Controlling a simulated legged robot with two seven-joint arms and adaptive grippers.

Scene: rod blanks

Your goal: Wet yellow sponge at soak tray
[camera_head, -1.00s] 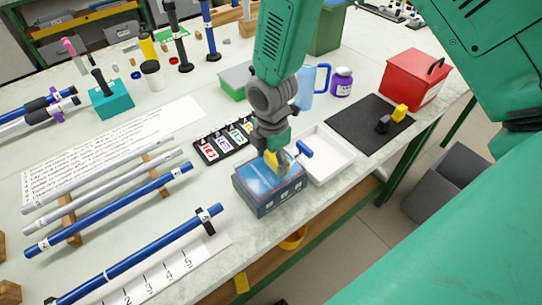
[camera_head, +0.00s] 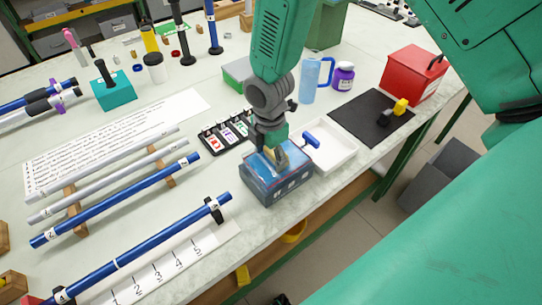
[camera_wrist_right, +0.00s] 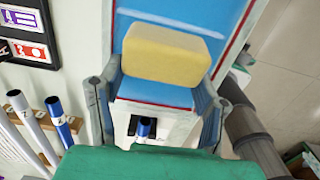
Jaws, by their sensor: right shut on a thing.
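The yellow sponge (camera_wrist_right: 165,53) is a pale block between the fingers of my right gripper (camera_wrist_right: 160,80) in the right wrist view. The soak tray (camera_head: 285,192) is a blue, clear-sided box near the table's front edge in the head view. My right gripper (camera_head: 272,155) points down into its open top, shut on the sponge. In the head view, the fingers and tray wall hide most of the sponge. The tray's blue inside (camera_wrist_right: 185,12) shows around the sponge in the wrist view. I cannot tell how deep the sponge sits. My left gripper is not in view.
A white tray (camera_head: 343,154) with a blue-handled tool (camera_head: 311,139) stands right beside the soak tray. A rack of labelled slots (camera_head: 213,142) is behind left. Blue and grey rods (camera_head: 120,200) lie left. A black mat (camera_head: 372,122) and red box (camera_head: 412,76) are at right.

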